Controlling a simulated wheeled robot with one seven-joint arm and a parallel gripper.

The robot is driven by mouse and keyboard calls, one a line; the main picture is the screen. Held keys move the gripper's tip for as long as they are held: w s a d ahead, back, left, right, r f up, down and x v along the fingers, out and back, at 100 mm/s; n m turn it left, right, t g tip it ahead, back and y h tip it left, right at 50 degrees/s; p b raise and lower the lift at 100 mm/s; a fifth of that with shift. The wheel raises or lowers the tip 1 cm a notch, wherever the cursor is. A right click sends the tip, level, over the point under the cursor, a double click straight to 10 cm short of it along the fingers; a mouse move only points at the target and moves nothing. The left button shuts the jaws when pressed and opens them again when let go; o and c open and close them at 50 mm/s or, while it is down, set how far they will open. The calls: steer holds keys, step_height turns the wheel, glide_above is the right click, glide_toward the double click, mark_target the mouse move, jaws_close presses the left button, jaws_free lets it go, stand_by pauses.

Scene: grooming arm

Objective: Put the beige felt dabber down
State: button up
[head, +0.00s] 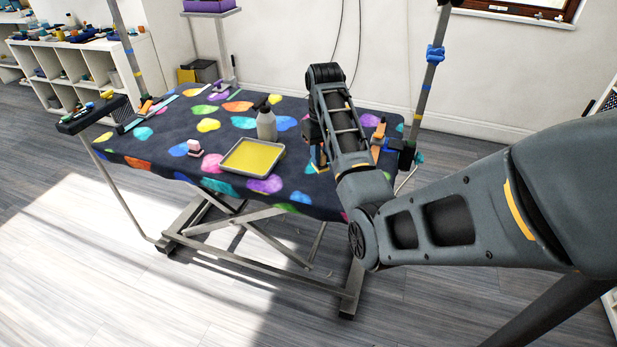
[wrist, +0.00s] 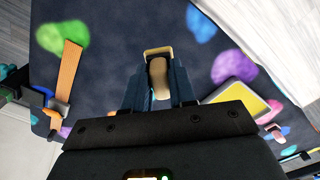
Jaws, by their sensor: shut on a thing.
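The beige felt dabber (wrist: 158,71) is between the fingers of my gripper (wrist: 157,82) in the wrist view, over the dark tablecloth. My gripper is shut on it. In the head view my gripper (head: 318,156) is low over the right part of the table, right of the yellow tray, and my forearm partly covers it. The dabber cannot be made out clearly there. I cannot tell whether it touches the cloth.
The table (head: 160,150) has a dark cloth with bright patches. A yellow tray (head: 228,166), a grey bottle (head: 266,125) and a pink-and-dark item (head: 195,148) stand left of my gripper. An orange tool (wrist: 69,72) lies at left in the wrist view. Cloth around my gripper is clear.

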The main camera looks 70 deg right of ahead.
steer(key=w, duration=0.1)
steer(key=w+f, duration=0.2)
steer(key=w, duration=0.1)
steer(key=shift+d+f, duration=0.2)
steer(key=shift+d, duration=0.2)
steer(key=shift+w+f, duration=0.1)
steer(key=shift+f, duration=1.9)
steer(key=shift+f, duration=0.2)
steer(key=o, duration=0.9)
steer(key=shift+o, duration=0.2)
step_height(320, 180, up, 12)
steer(key=p, duration=0.2)
steer(key=shift+r, duration=0.25)
steer(key=shift+f, duration=0.1)
